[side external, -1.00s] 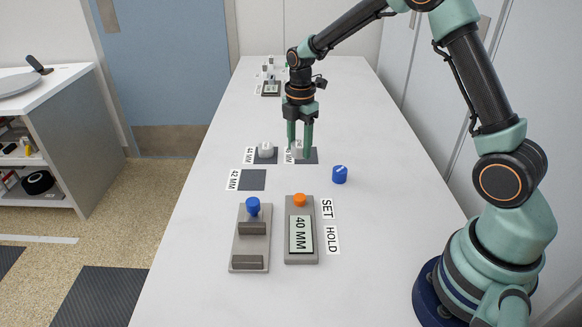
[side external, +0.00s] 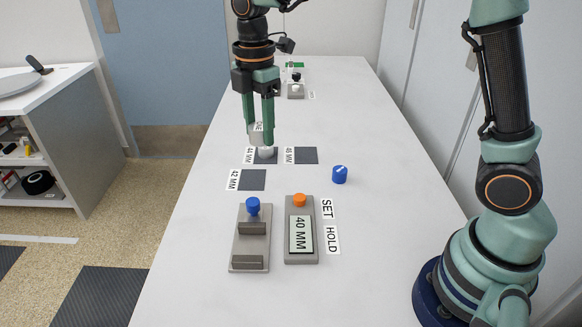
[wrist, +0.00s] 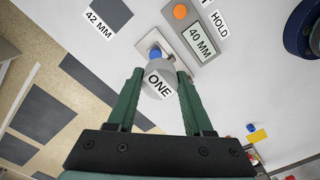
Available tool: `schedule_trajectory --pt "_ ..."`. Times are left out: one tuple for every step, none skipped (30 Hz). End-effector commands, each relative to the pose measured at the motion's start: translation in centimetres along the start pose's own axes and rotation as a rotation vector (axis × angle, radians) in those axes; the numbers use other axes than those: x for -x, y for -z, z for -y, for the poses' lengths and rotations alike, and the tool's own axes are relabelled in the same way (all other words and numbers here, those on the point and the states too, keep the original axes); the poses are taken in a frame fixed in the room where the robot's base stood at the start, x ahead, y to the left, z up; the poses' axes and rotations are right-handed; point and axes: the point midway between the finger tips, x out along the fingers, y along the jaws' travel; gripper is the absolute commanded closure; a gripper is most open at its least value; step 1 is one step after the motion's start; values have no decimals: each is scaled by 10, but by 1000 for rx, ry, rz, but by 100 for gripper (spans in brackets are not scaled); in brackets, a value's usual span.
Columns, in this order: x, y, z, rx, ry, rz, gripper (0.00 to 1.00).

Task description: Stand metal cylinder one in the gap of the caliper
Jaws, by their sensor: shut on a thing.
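Metal cylinder one, grey with a white label reading ONE (wrist: 159,83), is between my gripper's green fingers (wrist: 158,88) in the wrist view. In the side view my gripper (side external: 260,130) is shut on this cylinder (side external: 255,135), held above the table near the 44 MM pad. The caliper (side external: 238,250) is a grey block with two raised jaws, a gap between them and a blue knob. It stands nearer the camera than my gripper, and its gap looks empty. The caliper shows partly in the wrist view (wrist: 143,45), behind the held cylinder.
The right pad (side external: 307,156) and the 42 MM pad (side external: 252,180) are bare. A display box (side external: 301,255) reads 40 MM, with an orange button.

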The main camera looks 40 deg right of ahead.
Motion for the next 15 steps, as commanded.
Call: schedule_trajectory --pt "2 22 10 10 -1 0 100" --pt "2 32 16 10 -1 0 100" --pt "3 44 22 9 -1 0 100" --pt "3 52 27 9 -1 0 100" --pt "4 60 32 7 -1 0 100" --pt "4 68 37 6 -2 -1 100" --pt "4 73 41 5 -1 0 100" --pt "4 77 44 3 0 0 100" --pt "5 82 48 3 0 0 100" --pt "4 84 50 1 0 0 100" --pt "3 86 51 0 0 0 100" --pt "0 88 52 0 0 0 100" --pt "-3 89 53 -1 1 1 100" --pt "-8 89 54 -1 3 2 100" --pt "-15 89 54 -2 3 2 100"
